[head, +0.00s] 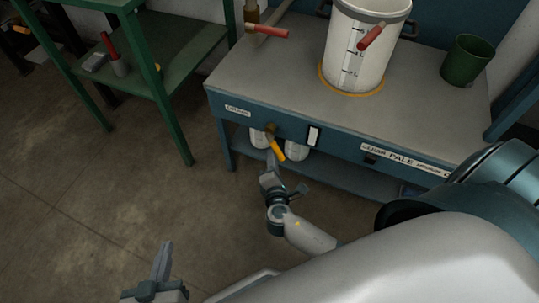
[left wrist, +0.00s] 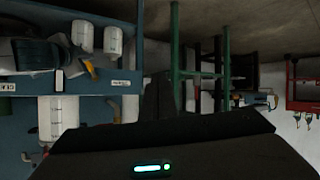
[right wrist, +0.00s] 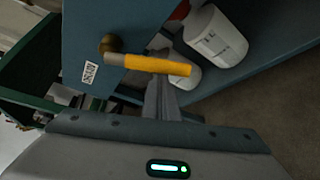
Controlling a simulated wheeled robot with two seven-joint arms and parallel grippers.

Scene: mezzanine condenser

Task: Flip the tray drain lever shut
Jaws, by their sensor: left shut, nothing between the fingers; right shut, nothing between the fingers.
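The drain lever has an orange handle (head: 277,150) on a brass pivot (head: 270,129), on the blue bench front right of the DRAIN label (head: 237,111). The handle slants down and right from the pivot. In the right wrist view the orange handle (right wrist: 155,64) crosses just beyond my right fingertips. My right gripper (head: 271,162) is shut and empty, close beside the handle; I cannot tell whether they touch. My left gripper (head: 167,246) is shut and empty, low over the floor, well away from the bench. The lever also shows small in the left wrist view (left wrist: 90,69).
A white graduated bucket (head: 352,62), a red-handled lever (head: 267,31) and a green cup (head: 466,60) are on the benchtop (head: 290,77). White containers (head: 297,150) stand on the shelf behind the drain lever. A green rack (head: 172,130) stands left. Floor between is clear.

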